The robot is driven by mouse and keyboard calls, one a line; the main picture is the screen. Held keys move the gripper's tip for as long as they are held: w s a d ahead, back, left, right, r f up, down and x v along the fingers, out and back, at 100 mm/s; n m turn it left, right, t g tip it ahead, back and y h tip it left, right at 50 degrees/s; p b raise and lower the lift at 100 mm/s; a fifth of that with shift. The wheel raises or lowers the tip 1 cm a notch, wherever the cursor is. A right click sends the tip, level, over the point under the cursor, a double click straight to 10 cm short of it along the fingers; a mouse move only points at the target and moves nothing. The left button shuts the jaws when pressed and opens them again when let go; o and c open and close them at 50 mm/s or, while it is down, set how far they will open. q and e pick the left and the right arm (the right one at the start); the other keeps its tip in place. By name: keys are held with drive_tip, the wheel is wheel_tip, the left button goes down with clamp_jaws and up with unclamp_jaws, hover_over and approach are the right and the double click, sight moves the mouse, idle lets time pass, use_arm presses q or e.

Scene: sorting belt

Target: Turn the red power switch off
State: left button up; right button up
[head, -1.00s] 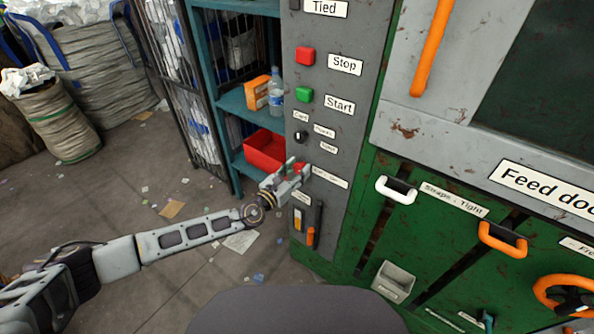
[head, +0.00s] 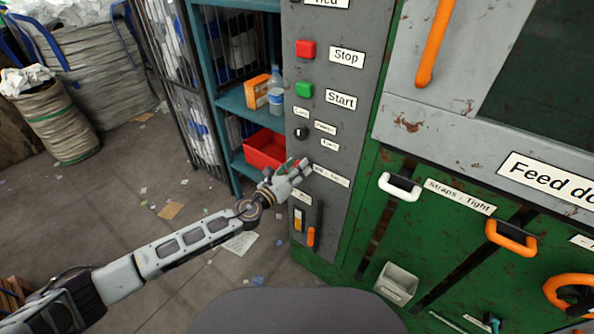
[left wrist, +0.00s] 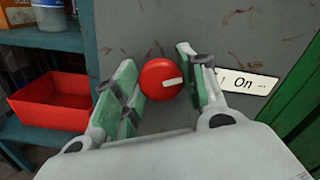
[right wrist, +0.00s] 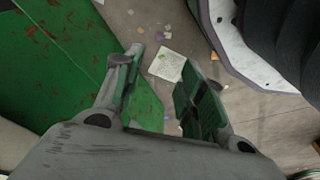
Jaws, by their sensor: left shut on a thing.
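The red power switch (left wrist: 161,79) is a round red knob on the grey control panel, with a white mark pointing right towards a label (left wrist: 247,84) that reads "On". My left gripper (left wrist: 160,88) has one finger on each side of the knob and is shut on it. In the head view, my left gripper (head: 296,172) is at the lower part of the panel and mostly hides the knob. My right gripper (right wrist: 157,95) is open and empty in the right wrist view, over the floor beside a green panel.
The grey panel carries a red Stop button (head: 306,49), a green Start button (head: 304,89) and a small black selector (head: 301,133) above. An orange-ended lever (head: 311,236) is below. A red bin (head: 264,150) stands on the teal shelf to the left. Green machine doors lie right.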

use_arm(q)
drive_tip(key=shift+w+a+f+n+p, duration=0.1)
drive_tip(key=shift+n+p, duration=0.5)
drive_tip(key=shift+n, duration=2.7)
drive_tip(key=shift+a+f+n+p, duration=0.1)
drive_tip(key=shift+n+p, duration=0.5)
drive_tip(key=shift+n, duration=2.7)
use_arm(e)
wheel_tip(320, 180, down, 6)
drive_tip(key=s+d, duration=0.2)
drive_tip(key=shift+d+r, duration=0.15)
drive_tip(key=shift+r, duration=0.1)
use_arm(q)
drive_tip(key=o, duration=1)
use_arm(e)
drive_tip(key=shift+s, duration=0.1)
